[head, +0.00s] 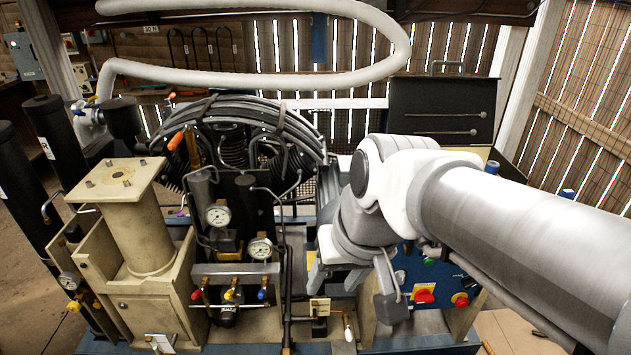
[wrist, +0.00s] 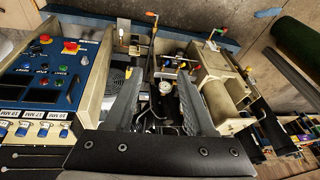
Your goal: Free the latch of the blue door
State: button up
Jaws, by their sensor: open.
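The blue panel (head: 436,272), probably the blue door, is at the right of the compressor and partly hidden by my arm. It carries a red switch on a yellow plate (head: 424,294), a red knob (head: 460,300) and a green button. In the wrist view the blue panel (wrist: 46,62) is at the left in a beige frame. I cannot make out which part is its latch. My gripper (head: 350,288) is open and empty, left of the panel in the head view. In the wrist view its fingers (wrist: 160,88) are spread wide, apart from the panel.
Gauges (head: 260,248) and a valve block with coloured knobs (head: 232,294) stand left of my gripper. A beige column (head: 140,230) is farther left. A lever with a white tip (head: 348,330) stands low in front. A black open lid (head: 440,108) rises behind my arm.

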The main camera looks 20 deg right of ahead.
aim_at(403, 279)
jog(key=w+a+f+m+g+y+b, duration=0.1)
jog(key=w+f+m+g+y+b, duration=0.3)
jog(key=f+m+y, duration=0.55)
jog(key=w+d+f+m+t+y+b, duration=0.1)
jog(key=w+d+f+m+t, duration=0.2)
jog(key=w+f+t, duration=0.15)
jog(key=w+d+f+m+t+y, duration=0.2)
jog(key=w+d+f+m+t, duration=0.15)
jog(key=f, duration=0.25)
jog(key=w+d+f+m+t+h+b, duration=0.2)
jog(key=d+f+m+t+h, duration=0.4)
jog(key=d+f+m+t, duration=0.45)
jog(key=s+d+f+m+h+b, duration=0.1)
jog(key=s+d+f+m+h, duration=0.2)
jog(key=d+f+m+h, duration=0.25)
jog(key=s+d+f+m+h+b, duration=0.1)
jog(key=s+d+f+m+h, duration=0.2)
jog(key=d+f+m+h, duration=0.3)
jog(key=shift+n+g, duration=0.25)
jog(key=shift+n, duration=0.05)
jog(key=x, duration=0.6)
jog(key=f+b+x, duration=0.1)
jog(key=x, duration=0.5)
jog(key=d+x, duration=0.1)
jog(key=x, duration=0.4)
jog(key=shift+w+d+f+b, duration=0.15)
jog(key=shift+w+b, duration=0.15)
grip_shut()
